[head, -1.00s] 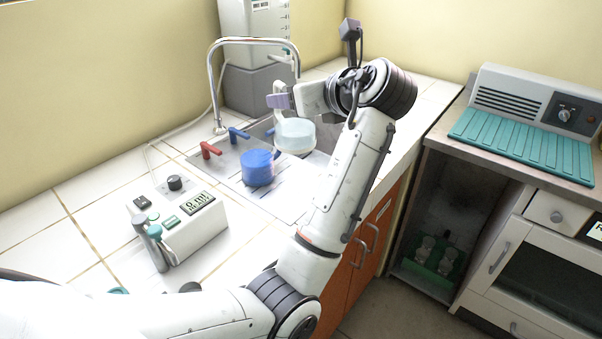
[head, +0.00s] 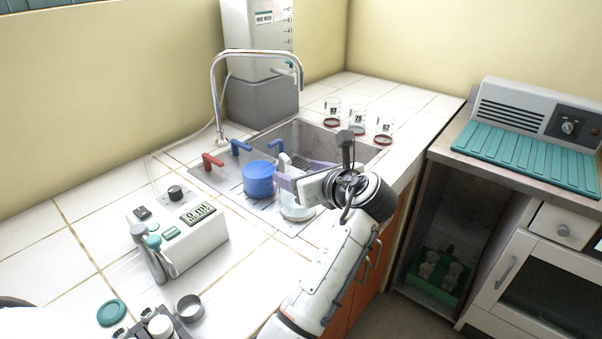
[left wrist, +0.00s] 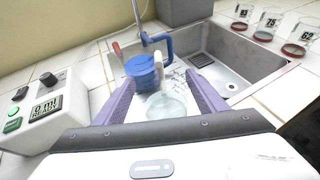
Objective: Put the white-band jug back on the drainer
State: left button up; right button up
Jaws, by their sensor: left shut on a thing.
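My left gripper (head: 290,183) is shut on the white-band jug (head: 297,209), a clear, pale jug with a white handle. The jug is upright over the front of the steel drainer (head: 232,190); I cannot tell if its base touches. In the left wrist view the jug (left wrist: 166,106) sits between the purple fingers (left wrist: 160,98). A blue jug (head: 259,181) stands on the drainer just left of it, very close to my fingers. My gripper and wrist hide part of the held jug. My right gripper is not in view.
The sink basin (head: 310,135) lies behind and right of the drainer, with a tap (head: 214,100) at its back left. Several labelled beakers (head: 357,122) stand beyond it. A meter box (head: 180,235) stands at left on the tiles.

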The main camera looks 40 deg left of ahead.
pick_arm(q)
jog(key=shift+r, duration=0.15)
jog(key=o, duration=2)
jog(key=shift+f, duration=0.2)
jog(key=shift+o, duration=0.2)
jog(key=v, duration=0.7)
jog(key=shift+s+d+r, duration=0.15)
jog(key=shift+d+r, duration=0.05)
jog(key=shift+r, duration=0.05)
